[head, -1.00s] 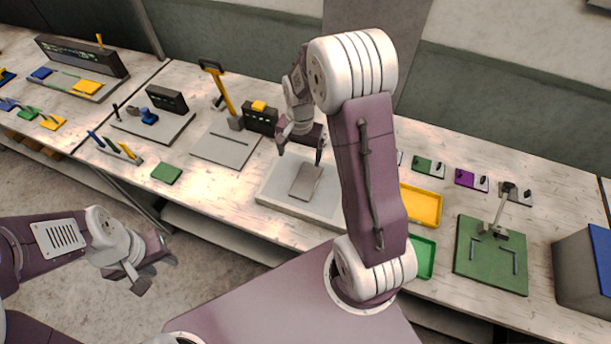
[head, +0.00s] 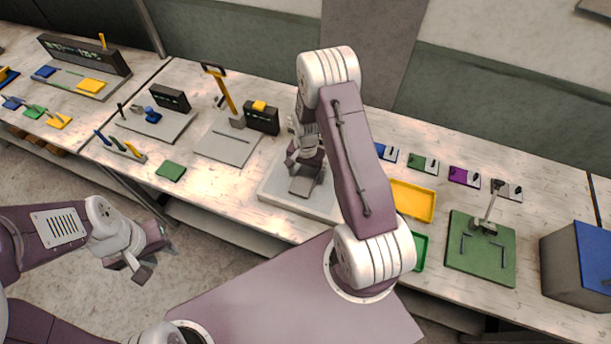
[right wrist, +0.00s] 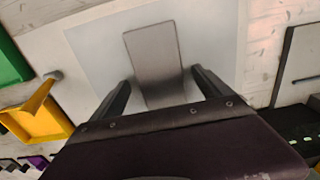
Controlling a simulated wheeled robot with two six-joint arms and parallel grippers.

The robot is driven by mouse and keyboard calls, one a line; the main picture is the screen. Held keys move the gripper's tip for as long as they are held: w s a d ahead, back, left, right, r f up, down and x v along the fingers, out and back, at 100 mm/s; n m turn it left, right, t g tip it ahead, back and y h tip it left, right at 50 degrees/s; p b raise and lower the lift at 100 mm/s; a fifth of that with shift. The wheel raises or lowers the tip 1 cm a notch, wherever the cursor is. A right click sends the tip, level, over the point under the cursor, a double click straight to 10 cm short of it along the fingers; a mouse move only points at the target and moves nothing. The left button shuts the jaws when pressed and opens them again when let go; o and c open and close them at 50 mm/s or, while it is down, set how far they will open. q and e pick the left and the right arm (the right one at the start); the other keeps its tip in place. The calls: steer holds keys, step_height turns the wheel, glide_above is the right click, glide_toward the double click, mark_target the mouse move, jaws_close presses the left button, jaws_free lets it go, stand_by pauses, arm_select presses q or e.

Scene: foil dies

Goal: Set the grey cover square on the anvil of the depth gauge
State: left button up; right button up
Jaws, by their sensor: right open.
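The grey cover (head: 304,186) is a flat, oblong grey plate lying on a pale, low tray (head: 283,200) in the middle of the bench. In the right wrist view the cover (right wrist: 152,58) lies ahead of my right gripper (right wrist: 163,90). The fingers are open, one on each side of its near end, apart from it. In the head view my right gripper (head: 306,167) is above the cover and hides part of it. My left gripper (head: 157,262) is open and empty, off the bench's front edge. A green-based stand (head: 466,258) with an upright post is at right; I cannot tell whether it is the depth gauge.
A yellow tray (head: 411,201) and a green tray (head: 420,250) lie right of the pale tray. A grey bin with a blue top (head: 592,250) stands at the far right. A dark box (head: 262,118) and a grey plate (head: 228,143) are to the left.

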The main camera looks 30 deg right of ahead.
mark_target(308, 176)
steer(key=shift+w+f, duration=0.1)
steer(key=shift+f, duration=0.15)
steer(key=shift+c, duration=0.3)
steer(key=c, duration=1.6)
steer(key=shift+r, duration=0.1)
steer(key=shift+r, duration=0.2)
steer(key=r, duration=0.1)
steer(key=r+b, duration=0.2)
steer(key=r, duration=0.1)
steer(key=shift+s+d, duration=0.25)
steer(key=shift+s, duration=0.05)
steer(key=s+d+r+b, duration=0.2)
steer(key=s+d+r, duration=0.3)
steer(key=s, duration=0.4)
steer(key=shift+s+r, duration=0.4)
steer(key=shift+r, duration=0.35)
steer(key=shift+a, duration=0.1)
